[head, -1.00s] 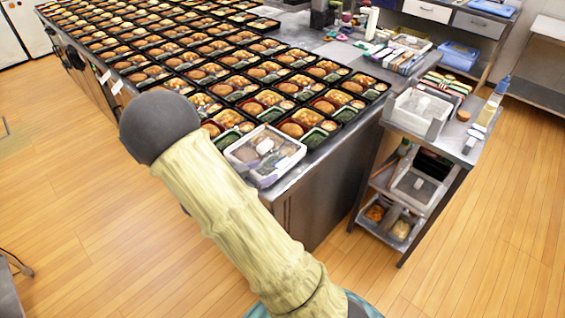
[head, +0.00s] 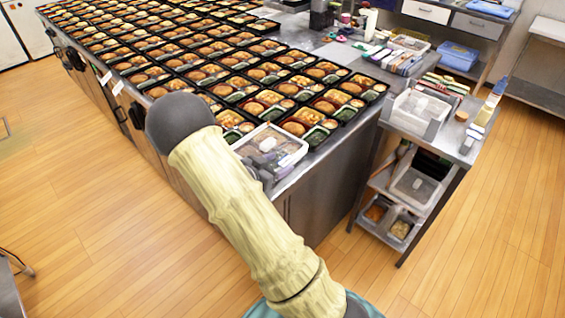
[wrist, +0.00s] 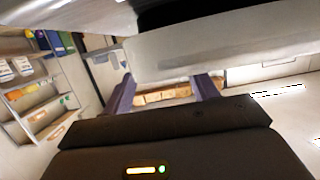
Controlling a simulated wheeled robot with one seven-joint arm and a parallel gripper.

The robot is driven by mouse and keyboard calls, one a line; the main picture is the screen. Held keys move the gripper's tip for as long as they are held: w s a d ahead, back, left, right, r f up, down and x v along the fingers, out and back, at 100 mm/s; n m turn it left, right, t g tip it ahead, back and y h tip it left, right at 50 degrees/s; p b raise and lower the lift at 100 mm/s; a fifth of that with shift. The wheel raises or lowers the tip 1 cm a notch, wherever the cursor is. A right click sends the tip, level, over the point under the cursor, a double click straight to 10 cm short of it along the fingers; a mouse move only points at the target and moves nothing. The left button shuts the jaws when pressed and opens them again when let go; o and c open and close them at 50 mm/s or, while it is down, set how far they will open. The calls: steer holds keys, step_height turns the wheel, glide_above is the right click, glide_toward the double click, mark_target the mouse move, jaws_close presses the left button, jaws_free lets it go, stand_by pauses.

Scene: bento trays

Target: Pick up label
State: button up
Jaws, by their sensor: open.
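My gripper (wrist: 165,90) shows in the wrist view with its two grey-purple fingers apart and nothing visible held between them. Two small white tags, possibly labels (head: 106,77), hang at the left edge of the long counter in the head view; no writing can be read. I cannot tell which thing is the label. A clear white-rimmed container (head: 285,165) with small items in it sits at the counter's near corner, partly behind my arm. A large pale surface (wrist: 215,45) crosses the wrist view just above the fingers.
Many filled bento trays (head: 215,67) cover the long steel counter (head: 330,175). A steel cart (head: 455,150) at the right carries clear bins, a bottle and stacked items. Blue tubs (head: 459,55) stand at the back right. The wooden floor (head: 100,225) is open at the left.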

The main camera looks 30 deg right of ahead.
steer(key=shift+s+f, duration=0.15)
steer(key=shift+f, duration=0.4)
steer(key=shift+d+f, duration=0.1)
steer(key=c, duration=0.6)
steer(key=shift+s+d, duration=0.1)
steer(key=shift+d, duration=0.05)
steer(key=c, duration=0.5)
steer(key=shift+c, duration=0.2)
steer(key=r, duration=1)
steer(key=shift+w+r+p, duration=0.25)
steer(key=shift+w+p, duration=0.05)
steer(key=shift+w, duration=0.1)
steer(key=shift+w+a, duration=0.1)
steer(key=shift+a, duration=0.1)
